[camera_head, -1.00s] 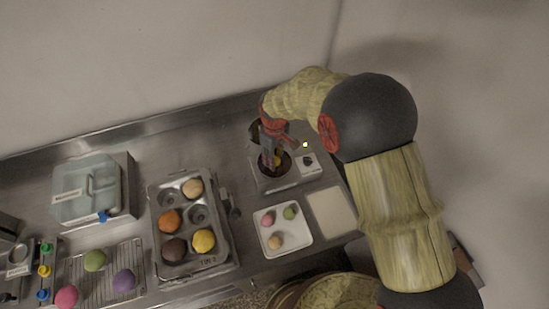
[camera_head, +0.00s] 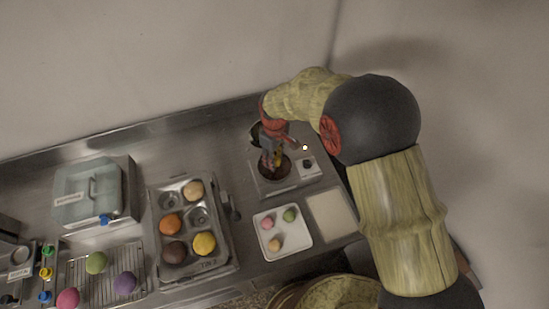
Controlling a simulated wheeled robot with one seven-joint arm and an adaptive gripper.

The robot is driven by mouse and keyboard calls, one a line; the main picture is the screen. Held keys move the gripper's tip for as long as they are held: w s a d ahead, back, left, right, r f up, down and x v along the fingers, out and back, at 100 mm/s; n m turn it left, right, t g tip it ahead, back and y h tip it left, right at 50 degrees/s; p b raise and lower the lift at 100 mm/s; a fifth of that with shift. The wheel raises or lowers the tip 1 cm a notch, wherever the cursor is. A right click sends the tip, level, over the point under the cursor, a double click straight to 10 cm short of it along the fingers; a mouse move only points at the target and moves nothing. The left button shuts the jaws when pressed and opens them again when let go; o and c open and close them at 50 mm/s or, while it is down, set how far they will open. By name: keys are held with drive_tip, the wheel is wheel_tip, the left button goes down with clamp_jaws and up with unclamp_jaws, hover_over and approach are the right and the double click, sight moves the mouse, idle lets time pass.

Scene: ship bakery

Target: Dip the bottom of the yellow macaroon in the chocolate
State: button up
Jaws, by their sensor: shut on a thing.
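The chocolate (camera_head: 283,174) is a dark round pool in a warmer unit (camera_head: 290,186) on the steel counter. My gripper (camera_head: 272,160) points down over the pool and is shut. A small yellow patch (camera_head: 278,159) shows between its fingers, which fits a yellow macaroon held there. The fingers hide most of it, and I cannot tell whether its bottom touches the chocolate. Another yellow macaroon (camera_head: 204,243) lies in the muffin tin (camera_head: 220,258) to the left.
The tin also holds orange, brown and tan macaroons. A white plate (camera_head: 295,248) with three small macaroons and a pale flat mat (camera_head: 331,215) lie in front of the warmer. A rack (camera_head: 105,270) with several macaroons and a lidded box (camera_head: 88,192) stand left.

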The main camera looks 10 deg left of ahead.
drive_tip(key=shift+r, duration=0.15)
drive_tip(key=shift+r+p, duration=1.65)
drive_tip(key=shift+r, duration=1.25)
